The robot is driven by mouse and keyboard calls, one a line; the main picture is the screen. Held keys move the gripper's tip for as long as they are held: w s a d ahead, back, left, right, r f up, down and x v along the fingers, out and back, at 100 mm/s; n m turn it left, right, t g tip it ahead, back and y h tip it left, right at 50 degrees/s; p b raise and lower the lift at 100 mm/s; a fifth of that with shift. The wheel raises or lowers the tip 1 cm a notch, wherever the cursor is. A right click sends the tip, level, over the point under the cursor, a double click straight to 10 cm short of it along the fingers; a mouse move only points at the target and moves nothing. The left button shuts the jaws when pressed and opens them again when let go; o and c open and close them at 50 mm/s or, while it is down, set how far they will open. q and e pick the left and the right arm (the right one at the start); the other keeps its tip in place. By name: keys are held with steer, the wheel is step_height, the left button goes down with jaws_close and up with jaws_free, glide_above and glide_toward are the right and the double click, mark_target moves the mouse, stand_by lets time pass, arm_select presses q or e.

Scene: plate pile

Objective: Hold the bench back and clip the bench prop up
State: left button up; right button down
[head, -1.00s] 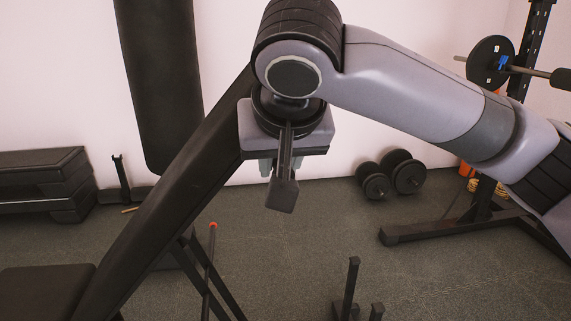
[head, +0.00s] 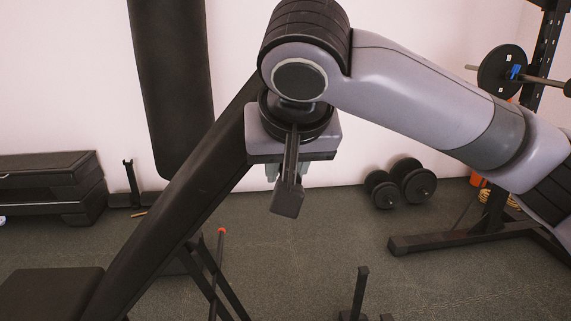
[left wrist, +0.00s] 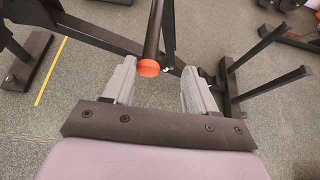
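The black bench back (head: 178,215) slopes up from the bench seat (head: 48,292) to behind my right arm in the head view. My right gripper (head: 283,172) points down at the right side of its upper part. A dark bracket partly covers the fingers, and I cannot tell whether they touch the back. The bench prop (head: 215,272) is a thin dark bar with an orange tip, below the back. In the left wrist view, the prop's orange tip (left wrist: 148,68) shows between the spread fingers of my left gripper (left wrist: 160,85), which hold nothing. The left gripper is not visible in the head view.
Dumbbells (head: 400,184) lie on the floor by the wall. A barbell rack (head: 450,240) stands at the right. A punching bag (head: 172,85) hangs behind the bench, and stacked black steps (head: 50,185) stand at the left. Dark uprights (head: 361,290) stand at the bottom.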

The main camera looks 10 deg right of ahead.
stand_by(0.5)
arm_select(q)
steer(key=shift+w+a+r, duration=0.65)
steer(key=shift+w+r, duration=0.05)
steer(key=shift+w, duration=0.2)
steer(key=shift+w, duration=0.1)
steer(key=shift+a+x, duration=0.25)
steer(key=shift+x, duration=0.95)
steer(key=shift+a+x, duration=0.2)
steer(key=shift+x, duration=1.05)
steer(key=shift+f, duration=0.15)
jaws_close()
steer(key=shift+f, duration=0.15)
